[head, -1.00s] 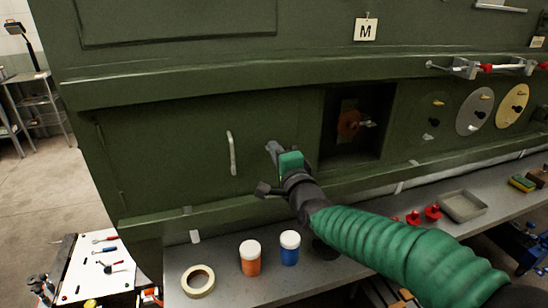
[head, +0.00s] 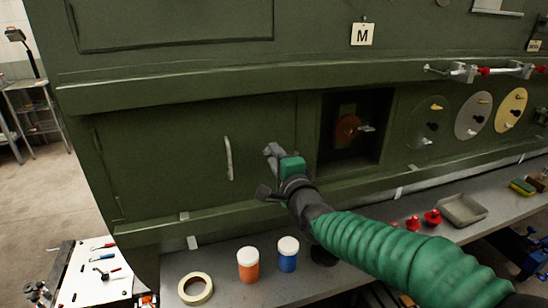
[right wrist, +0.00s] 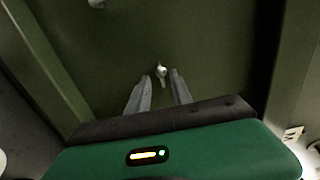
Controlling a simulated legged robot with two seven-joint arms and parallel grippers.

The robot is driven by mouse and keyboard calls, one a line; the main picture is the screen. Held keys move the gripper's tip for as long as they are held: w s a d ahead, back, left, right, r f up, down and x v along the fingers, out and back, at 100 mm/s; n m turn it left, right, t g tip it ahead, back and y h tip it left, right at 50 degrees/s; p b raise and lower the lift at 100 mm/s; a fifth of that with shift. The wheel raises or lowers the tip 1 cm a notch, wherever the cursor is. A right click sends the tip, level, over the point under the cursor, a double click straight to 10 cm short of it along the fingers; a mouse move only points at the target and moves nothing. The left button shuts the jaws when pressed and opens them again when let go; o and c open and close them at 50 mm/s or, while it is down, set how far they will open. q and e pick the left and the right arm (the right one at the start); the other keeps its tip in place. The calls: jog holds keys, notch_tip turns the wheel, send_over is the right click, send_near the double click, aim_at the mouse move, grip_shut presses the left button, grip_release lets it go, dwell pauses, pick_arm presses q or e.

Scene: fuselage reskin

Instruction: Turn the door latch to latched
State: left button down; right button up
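The door latch (right wrist: 161,70) is a small metal turn-piece on the green door panel (head: 170,160). In the right wrist view it stands just beyond and between my fingertips, its lever roughly upright in that picture. I cannot tell whether the fingers touch it. My right gripper (head: 272,151) is at the right part of the door, right of the pale door handle (head: 229,158). Its two fingers also show in the right wrist view (right wrist: 160,85), apart with nothing held. In the head view the gripper hides the latch. My left gripper is not in view.
Right of the door is a dark recess (head: 375,155) with a red-brown part. A ledge (head: 225,275) below holds a tape roll (head: 195,288), an orange jar (head: 248,265), a blue jar (head: 288,255) and a grey tray (head: 462,210). A tool cart (head: 100,285) stands lower left.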

jog(key=shift+r, duration=0.1)
jog(key=v, duration=1.6)
jog(key=shift+s+p, duration=0.4)
jog(key=shift+p, duration=0.05)
jog(key=shift+d, duration=0.1)
